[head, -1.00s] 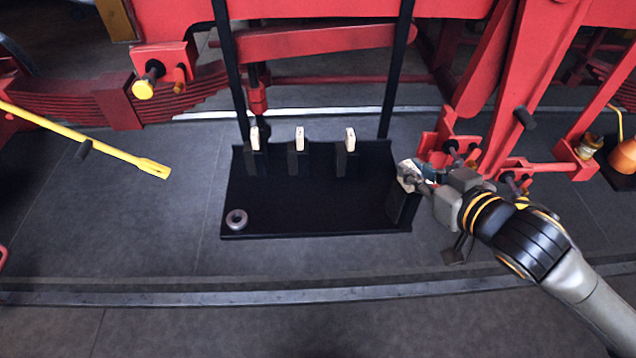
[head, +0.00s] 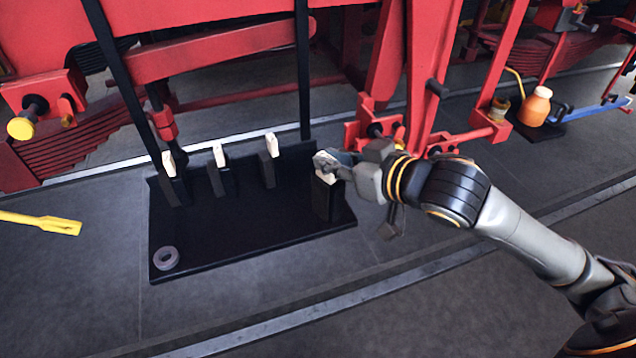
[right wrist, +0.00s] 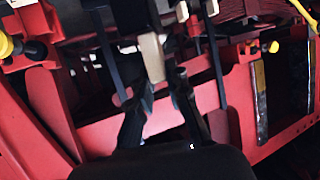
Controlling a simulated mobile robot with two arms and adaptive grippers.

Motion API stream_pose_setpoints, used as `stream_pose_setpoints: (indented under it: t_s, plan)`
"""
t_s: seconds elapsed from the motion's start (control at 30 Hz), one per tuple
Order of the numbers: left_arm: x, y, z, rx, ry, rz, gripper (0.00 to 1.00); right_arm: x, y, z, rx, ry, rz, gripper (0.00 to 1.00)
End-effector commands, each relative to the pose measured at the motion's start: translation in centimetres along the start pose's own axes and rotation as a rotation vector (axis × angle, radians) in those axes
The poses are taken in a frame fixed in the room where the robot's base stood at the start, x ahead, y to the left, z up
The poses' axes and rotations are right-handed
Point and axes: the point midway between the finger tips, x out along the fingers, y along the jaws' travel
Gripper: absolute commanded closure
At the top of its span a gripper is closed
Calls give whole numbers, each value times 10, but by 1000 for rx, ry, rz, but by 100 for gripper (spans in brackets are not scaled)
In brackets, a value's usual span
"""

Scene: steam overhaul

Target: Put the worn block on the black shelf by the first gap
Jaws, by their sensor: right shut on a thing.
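The black shelf (head: 240,235) lies on the floor below the red frame. Three pale blocks (head: 219,156) stand in black holders along its back edge. In the right wrist view a pale block (right wrist: 153,58) shows at the fingertips (right wrist: 160,95). Which block is worn is not clear. My left gripper is out of view.
A grey ring (head: 166,258) lies at the shelf's front left corner; the shelf's middle is bare. Two black straps (head: 303,70) rise beside the holders. Red linkage (head: 375,125) stands close behind my right gripper. A yellow bar (head: 42,222) is at the left.

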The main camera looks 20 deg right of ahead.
Motion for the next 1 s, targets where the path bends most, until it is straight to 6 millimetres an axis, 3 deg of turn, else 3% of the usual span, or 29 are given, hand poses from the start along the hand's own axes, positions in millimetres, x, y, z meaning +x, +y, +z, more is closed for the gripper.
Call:
stream_pose_setpoints:
  t_s: [0.03,0.13,0.47,0.87,1.0]
  plan:
    - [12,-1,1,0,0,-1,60,2,1,3,-4,8,0,100]
    - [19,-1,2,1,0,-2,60,3,1,2,-5,6,-1,100]
    - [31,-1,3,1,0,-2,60,5,2,0,-7,0,-2,100]
    - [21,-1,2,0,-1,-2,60,46,22,2,-3,-1,-2,100]
    - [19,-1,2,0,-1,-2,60,68,30,16,-4,-3,-3,100]
